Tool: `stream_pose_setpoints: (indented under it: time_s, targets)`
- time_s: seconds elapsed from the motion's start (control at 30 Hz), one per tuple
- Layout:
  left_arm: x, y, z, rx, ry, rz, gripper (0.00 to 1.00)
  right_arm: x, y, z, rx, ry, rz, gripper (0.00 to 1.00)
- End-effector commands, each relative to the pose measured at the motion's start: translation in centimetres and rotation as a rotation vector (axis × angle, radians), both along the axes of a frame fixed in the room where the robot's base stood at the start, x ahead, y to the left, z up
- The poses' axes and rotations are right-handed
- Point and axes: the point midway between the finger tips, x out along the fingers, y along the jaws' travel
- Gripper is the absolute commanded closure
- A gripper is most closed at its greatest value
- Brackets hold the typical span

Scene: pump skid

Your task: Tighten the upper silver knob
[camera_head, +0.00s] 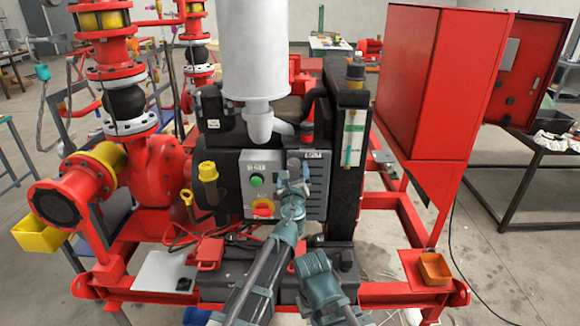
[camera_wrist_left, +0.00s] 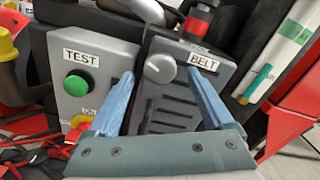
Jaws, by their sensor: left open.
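The upper silver knob (camera_wrist_left: 159,68) is round with a slot-like ridge on its face. It sits on the grey panel beside the BELT label (camera_wrist_left: 203,62). In the head view the knob (camera_head: 293,163) is small, just above my left gripper. My left gripper (camera_wrist_left: 161,75) is open, with its blue fingers on either side of the knob in the picture. I cannot tell whether the fingertips reach around it; no contact shows. In the head view my left gripper (camera_head: 292,182) is in front of the panel. My right arm's end (camera_head: 318,275) is lower right, its jaws unclear.
A green button (camera_wrist_left: 76,85) under the TEST label (camera_wrist_left: 81,58) and a red-and-yellow stop button (camera_head: 263,208) are left of the knob. A black-and-red fitting (camera_wrist_left: 202,20) is above it. A red cabinet (camera_head: 430,90) stands at right.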

Motion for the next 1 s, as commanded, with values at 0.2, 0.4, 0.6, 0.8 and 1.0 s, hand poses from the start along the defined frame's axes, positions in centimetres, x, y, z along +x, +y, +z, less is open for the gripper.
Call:
stream_pose_setpoints:
  time_s: [0.2, 0.4, 0.6, 0.8, 1.0]
  targets:
    - [2.1, -0.5, 0.0, 0.000, 0.000, -0.003, 0.15, 0.0, 0.0, 0.0, 0.000, 0.000, 0.000, 1.00]
    - [2.2, -0.5, 0.0, 0.000, 0.000, -0.003, 0.15, 0.0, 0.0, 0.0, 0.000, 0.000, 0.000, 1.00]
    - [2.1, -0.5, 0.0, 0.000, 0.000, -0.003, 0.38, 0.0, 0.0, 0.0, 0.000, 0.000, 0.000, 1.00]
    - [2.1, -0.5, 0.0, 0.000, 0.000, -0.002, 0.74, 0.0, 0.0, 0.0, 0.000, 0.000, 0.000, 1.00]
    - [2.1, -0.5, 0.0, -0.001, 0.000, -0.002, 1.00, 0.0, 0.0, 0.0, 0.000, 0.000, 0.000, 1.00]
